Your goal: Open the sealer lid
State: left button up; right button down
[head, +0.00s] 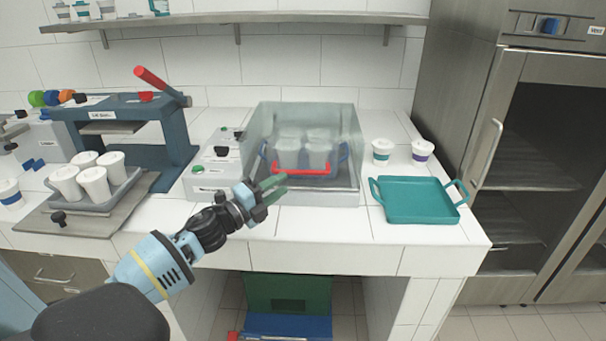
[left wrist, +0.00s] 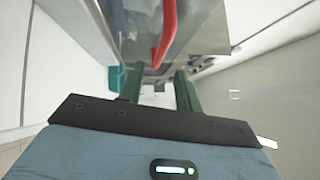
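The sealer (head: 303,197) stands in the middle of the counter. Its clear lid (head: 257,130) is down over a tray with several cups (head: 304,150). A red handle bar (head: 300,174) runs along the lid's front and also shows in the left wrist view (left wrist: 168,28). My left gripper (head: 274,188) is at the front left of the sealer, close to the left end of the handle. In the left wrist view its two green fingers (left wrist: 158,88) are apart with nothing held between them. I cannot tell whether they touch the handle. My right gripper is not in view.
A teal tray (head: 416,200) and two lidded cups (head: 382,151) stand right of the sealer. A white control box (head: 212,165) is on its left. Further left are a blue press with a red lever (head: 150,78) and a grey tray of cups (head: 112,199). A shelf (head: 240,18) hangs above.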

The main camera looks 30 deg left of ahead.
aim_at(301, 172)
pick_arm(q)
jog(key=shift+p+x, duration=0.35)
jog(key=shift+x, duration=3.55)
grip_shut()
